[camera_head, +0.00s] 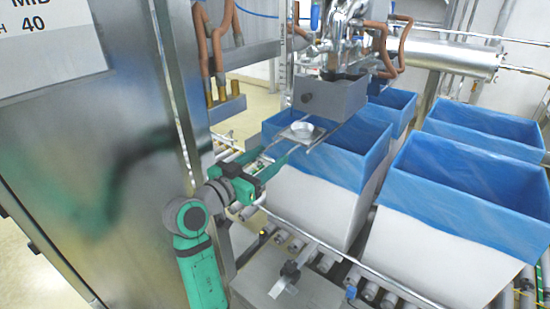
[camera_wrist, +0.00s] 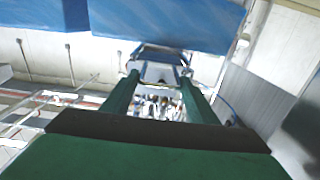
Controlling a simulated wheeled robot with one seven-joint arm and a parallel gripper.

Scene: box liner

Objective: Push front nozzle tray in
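The front nozzle tray (camera_head: 313,137) appears to be the small flat metal plate with a round dish on it. It sticks out in front of the grey nozzle housing (camera_head: 335,98), above the near edge of a blue-lined box. My gripper (camera_head: 277,155) is at the tray's near side, its green fingers pointing at it. In the wrist view my gripper (camera_wrist: 158,78) has its two fingers clearly apart, with a pale metal part beyond and between the tips. Whether the fingers touch the tray is hard to tell.
A white box with blue liner (camera_head: 325,195) stands under the tray on a roller conveyor (camera_head: 375,292). Another lined box (camera_head: 450,215) is to its right, with more behind. A large steel cabinet (camera_head: 75,160) stands close on the left. Copper pipes (camera_head: 215,50) hang above.

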